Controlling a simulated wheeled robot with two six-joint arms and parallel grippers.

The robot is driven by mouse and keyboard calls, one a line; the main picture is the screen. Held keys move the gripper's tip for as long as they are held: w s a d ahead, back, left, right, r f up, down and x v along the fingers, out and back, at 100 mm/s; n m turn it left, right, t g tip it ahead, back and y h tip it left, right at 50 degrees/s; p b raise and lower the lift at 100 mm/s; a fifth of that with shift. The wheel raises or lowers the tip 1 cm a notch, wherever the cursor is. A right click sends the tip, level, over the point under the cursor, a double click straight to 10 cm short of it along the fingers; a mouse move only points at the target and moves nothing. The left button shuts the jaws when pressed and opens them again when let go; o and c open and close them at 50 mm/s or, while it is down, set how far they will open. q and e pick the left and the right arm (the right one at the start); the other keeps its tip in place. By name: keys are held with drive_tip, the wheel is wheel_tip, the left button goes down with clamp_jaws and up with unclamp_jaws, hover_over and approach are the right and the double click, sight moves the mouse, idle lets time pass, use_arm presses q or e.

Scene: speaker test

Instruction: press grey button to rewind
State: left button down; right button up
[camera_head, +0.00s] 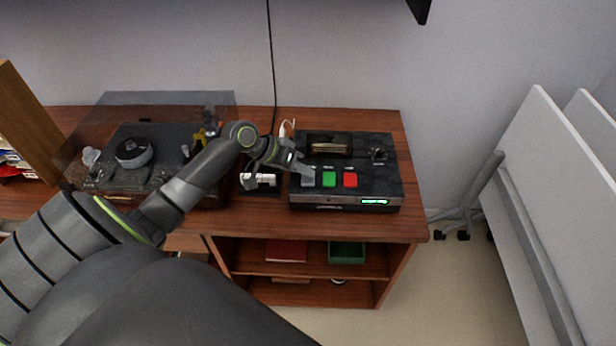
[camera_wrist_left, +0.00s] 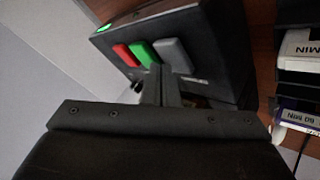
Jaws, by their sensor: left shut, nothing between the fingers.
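The grey button (camera_head: 307,180) is at the left end of a row on top of a black tape player (camera_head: 385,158), beside a green button (camera_head: 329,179) and a red button (camera_head: 350,180). My left gripper (camera_head: 308,171) is shut and empty, its tip at the grey button and partly covering it. In the left wrist view the shut fingers (camera_wrist_left: 161,88) point at the grey button (camera_wrist_left: 174,54), close to its edge. I cannot tell whether they touch it. My right gripper is not in view.
The player stands on a wooden cabinet (camera_head: 250,220). A turntable with a clear cover (camera_head: 170,98) stands to the left. A black tray with white cassettes (camera_head: 262,181) lies between them. White panels (camera_head: 545,170) stand at the right.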

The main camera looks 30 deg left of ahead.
sight(303, 178)
use_arm(q)
drive_tip(key=shift+f, duration=0.5)
idle(0.6)
drive_tip(key=shift+r+p, duration=0.75)
drive_tip(key=shift+r, duration=0.2)
wheel_tip(303, 178, up, 5)
drive_tip(key=p, duration=0.4)
drive_tip(key=shift+p, duration=0.4)
